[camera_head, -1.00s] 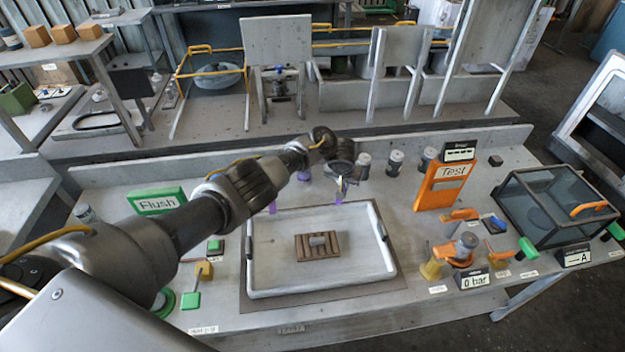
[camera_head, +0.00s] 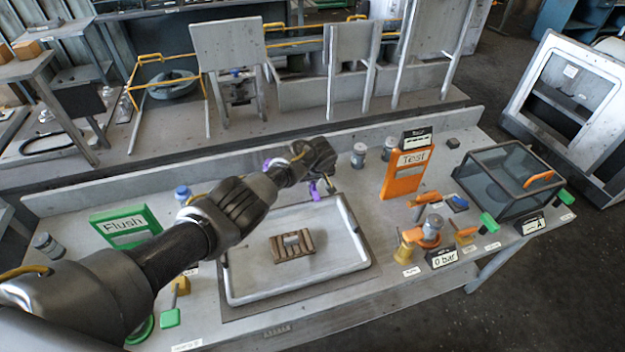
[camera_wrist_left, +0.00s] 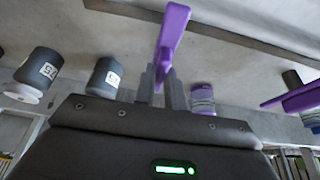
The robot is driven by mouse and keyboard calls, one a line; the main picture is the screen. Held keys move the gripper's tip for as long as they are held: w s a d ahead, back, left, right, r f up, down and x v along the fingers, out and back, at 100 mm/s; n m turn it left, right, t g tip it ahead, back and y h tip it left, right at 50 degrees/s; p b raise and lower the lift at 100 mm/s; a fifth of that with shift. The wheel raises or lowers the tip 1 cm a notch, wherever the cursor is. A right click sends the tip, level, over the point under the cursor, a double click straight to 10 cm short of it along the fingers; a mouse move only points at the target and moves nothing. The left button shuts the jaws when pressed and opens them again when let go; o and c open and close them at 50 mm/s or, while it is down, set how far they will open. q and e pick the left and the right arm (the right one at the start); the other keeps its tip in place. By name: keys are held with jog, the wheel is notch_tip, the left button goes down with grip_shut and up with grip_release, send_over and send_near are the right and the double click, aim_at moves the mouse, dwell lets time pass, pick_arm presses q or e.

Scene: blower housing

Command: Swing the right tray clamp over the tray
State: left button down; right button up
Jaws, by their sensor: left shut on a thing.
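The right tray clamp (camera_head: 315,190) is a purple lever at the tray's far edge, near its far right corner. My left gripper (camera_head: 325,187) reaches over the tray's far side and is shut on this clamp. In the left wrist view the purple clamp (camera_wrist_left: 172,38) rises from between the fingers (camera_wrist_left: 163,85). The white tray (camera_head: 290,294) lies on the bench with a brown slotted block (camera_head: 291,247) in it. Another purple lever shows at the right of the left wrist view (camera_wrist_left: 297,98). My arm hides part of the tray's left side. My right gripper is not in view.
Grey capped bottles (camera_head: 359,156) stand behind the tray. An orange Test sign (camera_head: 404,175), an orange-and-yellow valve (camera_head: 408,246) and a glass-lidded box (camera_head: 508,180) stand to the right. A green Flush sign (camera_head: 124,227) stands left. Bench between tray and valve is clear.

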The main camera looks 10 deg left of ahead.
pick_arm(q)
jog(key=c, duration=1.5)
grip_release()
jog(key=shift+o, duration=0.2)
jog(key=shift+d+r+p, duration=0.1)
jog(key=shift+r+p, duration=0.2)
jog(key=shift+r, duration=0.1)
jog(key=v, duration=1)
jog(key=shift+p, duration=0.45)
jog(key=shift+s+f, duration=0.1)
jog(key=shift+s, duration=0.1)
